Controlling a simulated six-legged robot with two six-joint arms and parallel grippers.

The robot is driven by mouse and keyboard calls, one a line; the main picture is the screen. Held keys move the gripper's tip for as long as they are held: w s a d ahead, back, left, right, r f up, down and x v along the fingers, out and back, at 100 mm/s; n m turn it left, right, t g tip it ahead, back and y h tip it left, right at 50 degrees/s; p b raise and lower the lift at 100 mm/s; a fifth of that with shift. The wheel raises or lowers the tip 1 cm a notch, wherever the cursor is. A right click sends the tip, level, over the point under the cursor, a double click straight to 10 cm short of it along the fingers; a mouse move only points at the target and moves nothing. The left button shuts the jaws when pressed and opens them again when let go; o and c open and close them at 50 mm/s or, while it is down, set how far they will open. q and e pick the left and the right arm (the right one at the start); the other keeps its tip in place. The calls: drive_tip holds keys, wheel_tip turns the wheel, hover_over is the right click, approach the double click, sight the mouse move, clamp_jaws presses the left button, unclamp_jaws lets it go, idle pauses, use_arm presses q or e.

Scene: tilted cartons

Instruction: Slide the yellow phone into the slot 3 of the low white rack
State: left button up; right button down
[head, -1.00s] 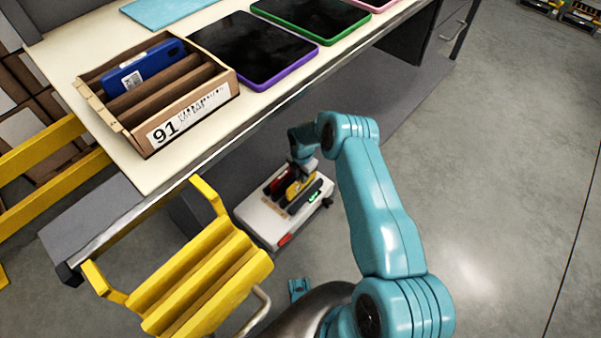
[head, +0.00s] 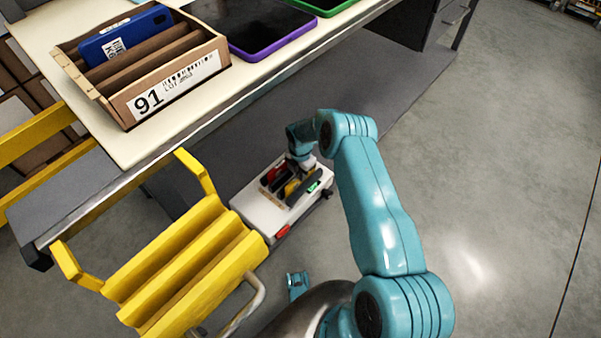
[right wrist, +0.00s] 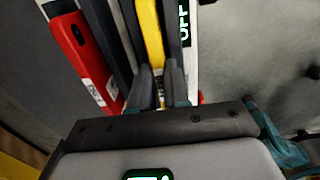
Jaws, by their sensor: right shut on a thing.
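The low white rack (head: 258,210) stands low beside the bench, with dark dividers. My right gripper (head: 301,172) is over it, pointing down. In the right wrist view, my right gripper (right wrist: 158,82) is shut on the yellow phone (right wrist: 149,35), seen as a narrow yellow edge between dark dividers. The phone looks at least partly down in the rack (right wrist: 192,70); its depth and the slot number cannot be told. A red phone (right wrist: 82,55) stands tilted to its left, dark dividers between. A green-lit display (right wrist: 184,22) is just right of the yellow phone.
The bench (head: 95,135) is above and behind the rack. It holds a carton marked 91 (head: 178,88) with a blue phone (head: 124,35), and a purple-edged tablet (head: 250,28). A yellow slotted rack (head: 185,262) stands close left. Floor at right is clear.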

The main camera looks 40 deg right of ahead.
use_arm(q)
drive_tip(key=shift+f+b, duration=0.5)
use_arm(e)
drive_tip(key=shift+f, duration=0.3)
idle(0.4)
idle(0.4)
drive_tip(key=c, duration=1)
unclamp_jaws()
drive_tip(key=shift+c, duration=0.2)
